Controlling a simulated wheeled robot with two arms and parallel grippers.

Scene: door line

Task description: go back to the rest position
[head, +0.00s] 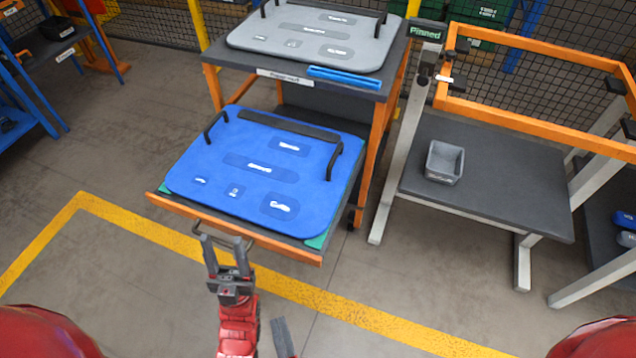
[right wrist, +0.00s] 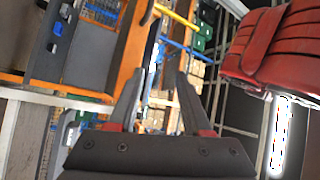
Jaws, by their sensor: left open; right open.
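My left gripper (head: 226,254) is open in the head view, in front of the pulled-out drawer (head: 296,254). Its two upright fingers overlap the drawer's front handle (head: 249,243) in the picture; I cannot tell if they touch it. A blue door panel (head: 225,163) with black handles lies flat on the drawer. My right gripper (head: 282,337) shows only as a dark finger piece low in the head view. In the right wrist view the right gripper (right wrist: 160,78) is open, with nothing between its fingers.
A grey panel (head: 313,38) and a blue bar (head: 345,76) lie on the cart's top. To the right stands a bench with an orange frame (head: 535,126) and a grey bin (head: 444,162). A blue rack (head: 42,108) is at left. Floor around the yellow line (head: 130,224) is clear.

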